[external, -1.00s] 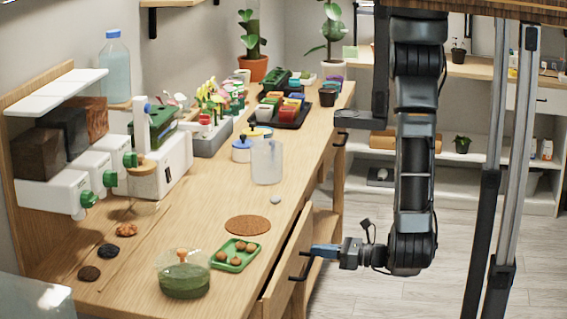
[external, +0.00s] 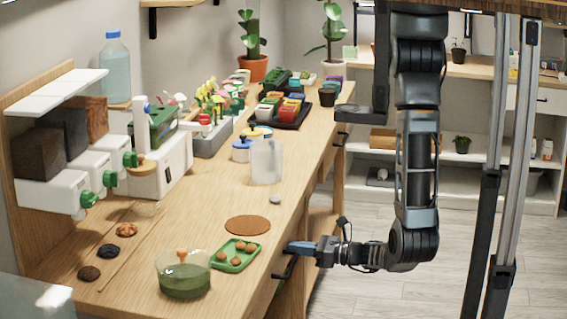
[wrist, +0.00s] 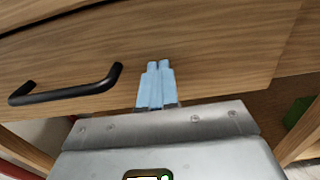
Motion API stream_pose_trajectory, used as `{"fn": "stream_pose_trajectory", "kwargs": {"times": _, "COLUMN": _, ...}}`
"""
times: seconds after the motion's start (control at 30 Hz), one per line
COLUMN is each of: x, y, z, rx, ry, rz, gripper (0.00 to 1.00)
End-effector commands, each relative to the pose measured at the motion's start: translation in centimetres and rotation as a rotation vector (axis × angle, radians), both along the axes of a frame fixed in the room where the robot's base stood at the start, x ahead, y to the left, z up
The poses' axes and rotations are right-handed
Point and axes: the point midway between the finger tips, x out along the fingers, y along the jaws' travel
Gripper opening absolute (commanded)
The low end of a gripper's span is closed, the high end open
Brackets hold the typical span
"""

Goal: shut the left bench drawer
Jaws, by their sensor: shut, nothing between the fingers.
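The left bench drawer has a wooden front (wrist: 215,60) that fills the upper part of the wrist view. Its black bar handle (wrist: 68,88) is left of my gripper there, and also shows in the external view (external: 287,267). The drawer front looks about flush with the bench edge; I cannot tell whether a small gap is left. My gripper (wrist: 159,68) is shut and empty, its blue fingertips against or very close to the front, right of the handle. In the external view my gripper (external: 292,247) points left at the drawer beneath the bench top.
On the wooden bench top (external: 200,235), a green tray (external: 252,262) of brown balls, a brown round mat (external: 247,225) and a bowl of green stuff (external: 184,278) stand near the drawer. Open floor (external: 420,290) lies right of the bench.

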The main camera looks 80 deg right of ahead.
Motion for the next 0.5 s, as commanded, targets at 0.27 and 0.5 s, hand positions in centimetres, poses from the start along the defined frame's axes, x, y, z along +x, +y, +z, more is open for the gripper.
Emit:
{"fn": "stream_pose_trajectory", "kwargs": {"times": 0.27, "x": 0.98, "y": -0.01, "z": 0.06, "rx": -0.003, "ry": 0.001, "rz": 0.006, "gripper": 0.00}}
{"fn": "stream_pose_trajectory", "kwargs": {"times": 0.5, "x": 0.53, "y": -0.15, "z": 0.14, "rx": -0.005, "ry": 0.001, "rz": 0.005, "gripper": 0.00}}
